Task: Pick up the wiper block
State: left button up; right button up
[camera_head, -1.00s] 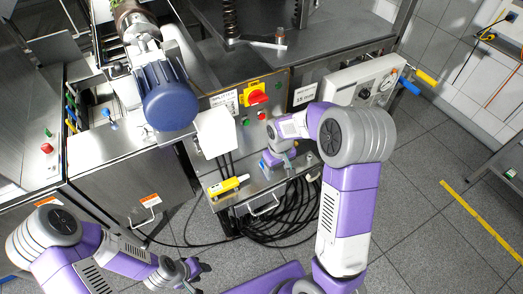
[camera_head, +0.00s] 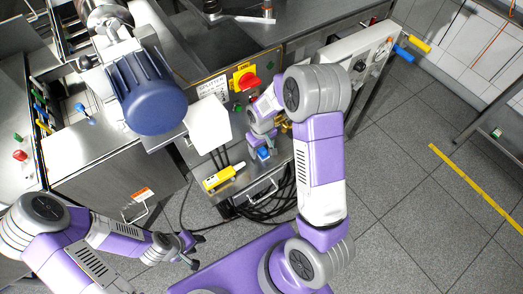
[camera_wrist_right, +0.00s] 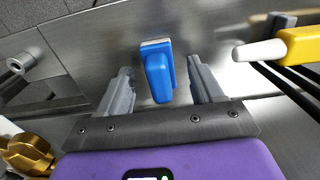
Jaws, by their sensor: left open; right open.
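The wiper block is a blue block with a pale strip along one edge. In the right wrist view the wiper block (camera_wrist_right: 158,75) lies on a steel surface, between and slightly beyond the fingertips. In the head view it is a small blue patch (camera_head: 264,153) on the steel shelf, partly hidden by my right arm. My right gripper (camera_wrist_right: 160,68) is open, one finger on each side of the block with gaps visible. Its contact depth cannot be told. My left gripper (camera_head: 193,248) is open and empty, low over the floor, away from the shelf.
A yellow tool with a white tip (camera_head: 219,178) lies on the shelf left of the block; it also shows in the right wrist view (camera_wrist_right: 290,47). A brass-coloured part (camera_wrist_right: 28,152) is at lower left there. Black cables (camera_head: 275,190) hang below. A red switch (camera_head: 247,80) is above.

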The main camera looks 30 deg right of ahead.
jog(key=shift+f, duration=0.35)
jog(key=shift+c, duration=0.5)
jog(key=c, duration=1.1)
jog(key=shift+o, duration=0.2)
jog(key=shift+r, duration=0.15)
